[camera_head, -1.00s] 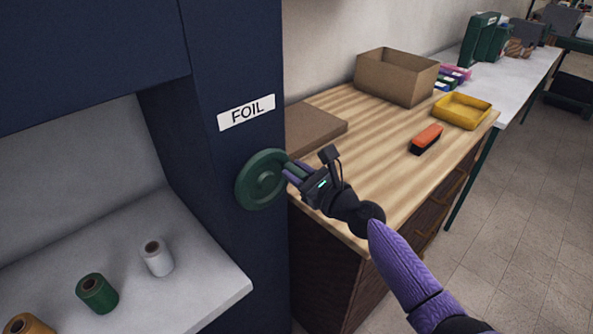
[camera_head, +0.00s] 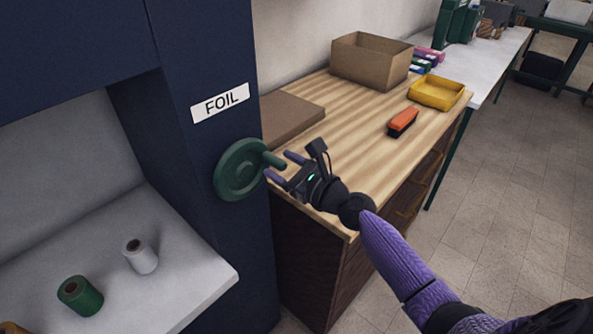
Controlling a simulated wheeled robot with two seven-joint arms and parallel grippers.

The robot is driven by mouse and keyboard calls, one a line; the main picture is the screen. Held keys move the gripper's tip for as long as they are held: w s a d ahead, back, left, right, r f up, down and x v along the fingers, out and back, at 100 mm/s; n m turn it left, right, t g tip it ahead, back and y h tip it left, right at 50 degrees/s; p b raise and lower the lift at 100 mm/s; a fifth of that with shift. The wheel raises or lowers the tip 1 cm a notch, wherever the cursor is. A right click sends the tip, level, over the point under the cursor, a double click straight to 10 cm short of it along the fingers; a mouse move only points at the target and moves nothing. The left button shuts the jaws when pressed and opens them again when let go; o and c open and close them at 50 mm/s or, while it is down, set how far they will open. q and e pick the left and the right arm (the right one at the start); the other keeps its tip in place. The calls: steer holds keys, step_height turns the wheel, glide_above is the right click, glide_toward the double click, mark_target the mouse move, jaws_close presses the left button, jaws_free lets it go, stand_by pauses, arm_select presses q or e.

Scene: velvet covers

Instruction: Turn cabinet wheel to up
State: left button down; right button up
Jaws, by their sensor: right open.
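The cabinet wheel (camera_head: 239,170) is a green handwheel on the navy cabinet (camera_head: 211,136), below the white FOIL label (camera_head: 220,103). Its green handle knob (camera_head: 273,160) sticks out at the right side of the rim. My right gripper (camera_head: 279,166) is open just right of the wheel, its purple fingers pointing at the knob. The fingertips are close to the knob with a small gap visible; I cannot tell if any part touches. My left gripper is not in view.
A wooden bench (camera_head: 335,125) stands right of the cabinet, holding a cardboard box (camera_head: 370,62), a flat brown board (camera_head: 290,118), an orange brush (camera_head: 403,121) and a yellow tray (camera_head: 437,93). Spools, green (camera_head: 80,296) and white (camera_head: 140,256), stand on the left shelf.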

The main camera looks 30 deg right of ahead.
steer(key=v, duration=0.7)
steer(key=shift+s, duration=0.3)
steer(key=shift+d, duration=0.1)
